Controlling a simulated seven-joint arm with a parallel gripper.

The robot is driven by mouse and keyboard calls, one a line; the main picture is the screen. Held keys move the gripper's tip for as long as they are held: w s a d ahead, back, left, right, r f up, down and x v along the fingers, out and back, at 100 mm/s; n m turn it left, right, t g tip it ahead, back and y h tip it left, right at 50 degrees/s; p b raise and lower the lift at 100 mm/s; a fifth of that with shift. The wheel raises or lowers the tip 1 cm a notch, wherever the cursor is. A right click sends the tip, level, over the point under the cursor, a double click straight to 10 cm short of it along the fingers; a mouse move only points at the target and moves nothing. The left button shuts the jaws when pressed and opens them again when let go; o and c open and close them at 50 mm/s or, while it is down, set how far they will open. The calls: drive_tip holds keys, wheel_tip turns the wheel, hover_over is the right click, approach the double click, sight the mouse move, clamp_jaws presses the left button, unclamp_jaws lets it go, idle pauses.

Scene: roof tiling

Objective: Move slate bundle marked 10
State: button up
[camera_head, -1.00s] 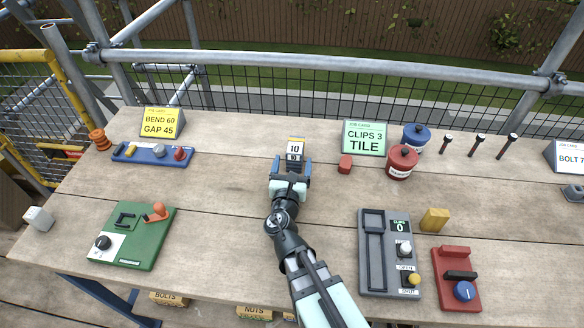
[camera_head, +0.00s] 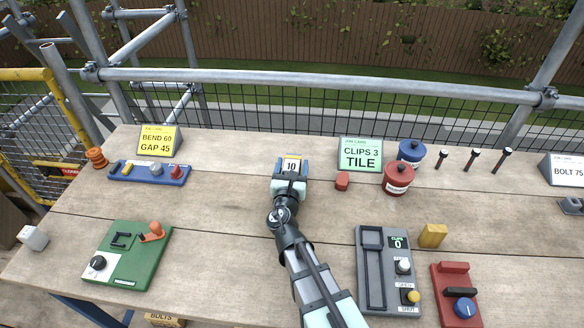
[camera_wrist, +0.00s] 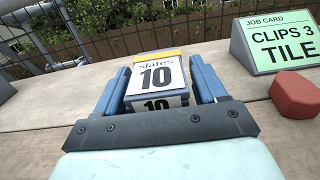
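The slate bundle marked 10 (camera_head: 292,165) is a small block with white "10" labels and a yellow band, standing on the bench near the middle. In the wrist view the bundle (camera_wrist: 158,80) is straight ahead, upright, its "slates 10" label facing me. My gripper (camera_head: 291,168) is low at the bench with one blue finger on each side of the bundle. In the wrist view my gripper (camera_wrist: 160,92) looks open around it, with little room on either side. Whether either finger touches it is hard to see.
A red block (camera_head: 342,181) and the green "CLIPS 3 TILE" card (camera_head: 361,154) stand close to the right. Red (camera_head: 398,178) and blue (camera_head: 412,151) tubs are beyond. A blue tray (camera_head: 150,172) lies left. The bench between tray and bundle is clear.

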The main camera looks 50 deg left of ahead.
drive_tip(key=c, duration=1.1)
drive_tip(key=shift+w+d, duration=0.75)
drive_tip(key=shift+w, duration=0.15)
drive_tip(key=shift+c, duration=0.2)
drive_tip(key=o, duration=1.5)
drive_tip(key=v, duration=0.7)
drive_tip(key=shift+s+d, duration=0.2)
drive_tip(key=shift+r, duration=0.15)
